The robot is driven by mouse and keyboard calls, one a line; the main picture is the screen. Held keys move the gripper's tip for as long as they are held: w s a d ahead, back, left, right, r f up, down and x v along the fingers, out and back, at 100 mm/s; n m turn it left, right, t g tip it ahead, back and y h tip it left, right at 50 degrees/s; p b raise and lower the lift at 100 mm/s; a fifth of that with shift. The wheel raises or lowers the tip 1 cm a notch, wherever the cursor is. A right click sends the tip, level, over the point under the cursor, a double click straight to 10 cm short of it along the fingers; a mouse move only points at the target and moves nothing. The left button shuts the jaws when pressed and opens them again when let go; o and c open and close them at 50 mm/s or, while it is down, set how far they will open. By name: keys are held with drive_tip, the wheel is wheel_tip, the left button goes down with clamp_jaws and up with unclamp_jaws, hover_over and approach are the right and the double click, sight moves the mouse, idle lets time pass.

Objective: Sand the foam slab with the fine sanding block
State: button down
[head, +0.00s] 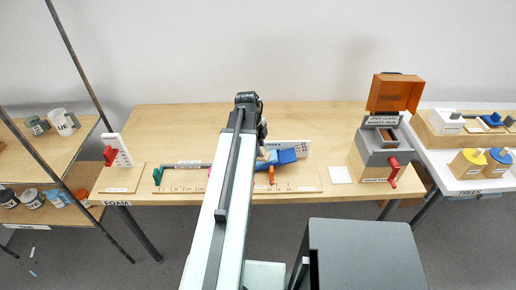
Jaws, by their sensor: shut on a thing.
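My gripper (262,132) is at the end of my arm, over the middle of the foam bench, mostly hidden behind the arm. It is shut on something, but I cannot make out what. A tilted blue piece (286,157) shows just to the right below it, with a paler blue edge nearer the arm. I cannot tell whether it is held, or whether it is a sanding block. A bit of pink (209,172) shows left of the arm. I cannot clearly identify the foam slab or the fine sanding block.
A marked board (305,186) with a green handle (157,176) and an orange part (271,175) lies along the bench front. A grey machine (378,152) with a raised orange lid stands at right. A white pad (340,174) lies beside it. Shelves with cups stand left.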

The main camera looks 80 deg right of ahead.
drive_tip(key=shift+w+a+f+b, duration=0.1)
drive_tip(key=shift+w+f+b, duration=0.25)
drive_tip(key=shift+w, duration=0.6)
drive_tip(key=shift+w+a+f+b, duration=0.1)
drive_tip(key=shift+w+f+b, duration=0.15)
drive_tip(key=shift+w, duration=0.65)
drive_tip(key=shift+w+r+p, duration=0.1)
drive_tip(key=shift+r+p, duration=0.35)
drive_tip(key=shift+p, duration=0.1)
drive_tip(key=r+p, duration=0.1)
drive_tip(key=w+r+p, duration=0.1)
drive_tip(key=r+p, duration=0.2)
drive_tip(key=shift+w+a+r+p, duration=0.1)
drive_tip(key=shift+w+r+p, duration=0.25)
drive_tip(key=shift+w, duration=0.05)
drive_tip(key=r+p, duration=0.1)
drive_tip(key=w+r+p, duration=0.1)
drive_tip(key=r+p, duration=0.1)
drive_tip(key=shift+f, duration=0.1)
